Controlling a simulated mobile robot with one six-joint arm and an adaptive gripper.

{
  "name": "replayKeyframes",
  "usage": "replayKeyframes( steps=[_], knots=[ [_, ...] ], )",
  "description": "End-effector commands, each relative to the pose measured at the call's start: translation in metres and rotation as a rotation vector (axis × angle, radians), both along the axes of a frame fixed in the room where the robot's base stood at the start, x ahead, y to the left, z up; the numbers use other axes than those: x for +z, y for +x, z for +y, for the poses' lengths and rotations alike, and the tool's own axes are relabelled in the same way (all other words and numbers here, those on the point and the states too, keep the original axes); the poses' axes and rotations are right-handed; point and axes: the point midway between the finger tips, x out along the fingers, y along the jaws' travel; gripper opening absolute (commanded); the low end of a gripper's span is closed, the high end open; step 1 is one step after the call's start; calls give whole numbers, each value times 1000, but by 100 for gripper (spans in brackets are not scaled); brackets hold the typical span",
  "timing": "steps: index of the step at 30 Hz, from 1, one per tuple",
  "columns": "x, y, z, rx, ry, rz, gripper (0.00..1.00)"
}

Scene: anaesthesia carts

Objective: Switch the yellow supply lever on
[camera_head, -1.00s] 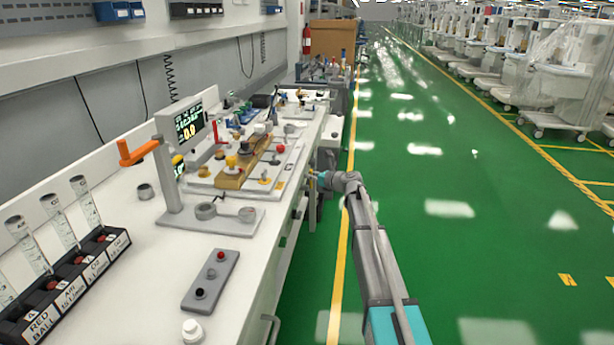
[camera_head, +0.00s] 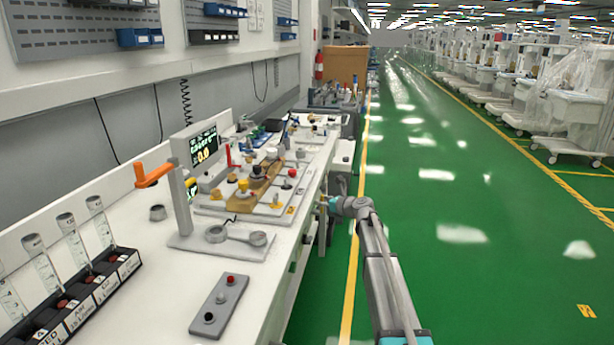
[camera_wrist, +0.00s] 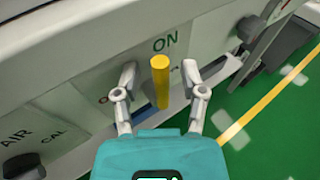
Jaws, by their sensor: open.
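The yellow supply lever (camera_wrist: 161,84) stands out from the bench's front panel in the wrist view, beside a green "ON" label. My gripper (camera_wrist: 159,78) is open, with one finger on each side of the lever. Gaps show between the lever and both fingers, so the fingers do not appear to touch it. Part of another label shows by the left finger, mostly hidden. In the head view my gripper (camera_head: 328,203) is at the bench's front side, and the lever is too small there to make out clearly.
The white bench (camera_head: 150,270) carries a stand with an orange handle (camera_head: 154,175), a two-button box (camera_head: 219,304) and a row of labelled tubes. A dark knob (camera_wrist: 24,167) sits left on the panel, another (camera_wrist: 250,28) at upper right.

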Motion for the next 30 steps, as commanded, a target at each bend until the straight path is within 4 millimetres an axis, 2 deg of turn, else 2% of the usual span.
replayKeyframes(
  steps=[7,13,17,23,30],
  knots=[
    [2,-14,-10,10,-72,-14,54],
    [6,-29,-6,49,-153,-39,54],
    [11,-47,2,102,-248,-69,54],
    [21,-95,16,245,-487,-146,54],
    [32,-166,25,489,-817,-255,54]
  ],
)
